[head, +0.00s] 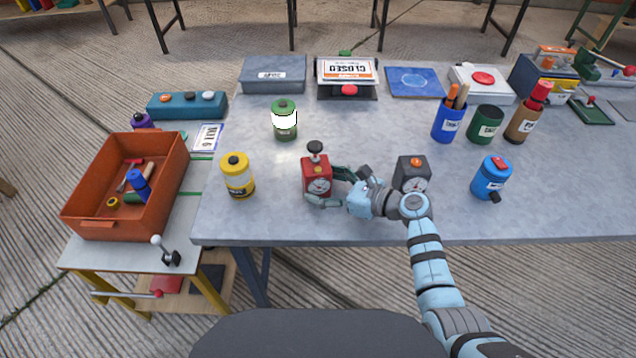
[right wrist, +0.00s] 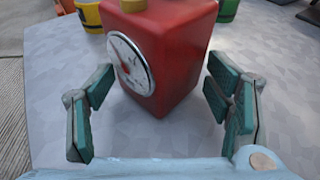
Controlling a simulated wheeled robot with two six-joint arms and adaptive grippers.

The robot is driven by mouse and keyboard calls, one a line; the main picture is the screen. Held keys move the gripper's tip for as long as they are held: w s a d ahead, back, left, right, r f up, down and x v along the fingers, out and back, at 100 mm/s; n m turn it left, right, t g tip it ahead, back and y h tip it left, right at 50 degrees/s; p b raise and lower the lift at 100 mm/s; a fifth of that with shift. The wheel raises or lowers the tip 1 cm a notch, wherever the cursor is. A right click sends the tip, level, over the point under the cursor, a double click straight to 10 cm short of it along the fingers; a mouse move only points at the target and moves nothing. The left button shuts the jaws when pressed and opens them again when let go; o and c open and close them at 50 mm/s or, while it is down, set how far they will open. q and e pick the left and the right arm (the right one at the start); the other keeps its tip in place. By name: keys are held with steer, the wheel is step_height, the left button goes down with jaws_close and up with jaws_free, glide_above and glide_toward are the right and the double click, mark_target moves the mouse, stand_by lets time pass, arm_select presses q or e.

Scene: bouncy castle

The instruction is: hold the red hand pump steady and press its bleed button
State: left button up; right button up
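The red hand pump (head: 317,177) stands upright on the grey table (head: 270,215), with a black knob on top and a round white gauge on its front. In the right wrist view the pump (right wrist: 180,50) fills the upper middle, its top cut off except for a brass-coloured fitting (right wrist: 133,5). I cannot make out which part is the bleed button. My right gripper (head: 331,188) is open, with one finger on each side of the pump. In the right wrist view gaps show between the pump and both fingers (right wrist: 160,92). My left gripper is not in view.
A yellow canister (head: 238,178) stands left of the pump and a green one (head: 284,122) behind it. A dark gauge box (head: 411,173) stands close to my right wrist. A blue canister (head: 491,180) is farther right. An orange crate (head: 84,226) sits at left.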

steer(key=shift+a+f, duration=0.15)
steer(key=shift+a, duration=0.05)
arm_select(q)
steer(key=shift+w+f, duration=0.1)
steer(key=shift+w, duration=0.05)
arm_select(e)
steer(key=shift+a, duration=0.1)
jaws_close()
steer(key=shift+c, duration=0.5)
jaws_free()
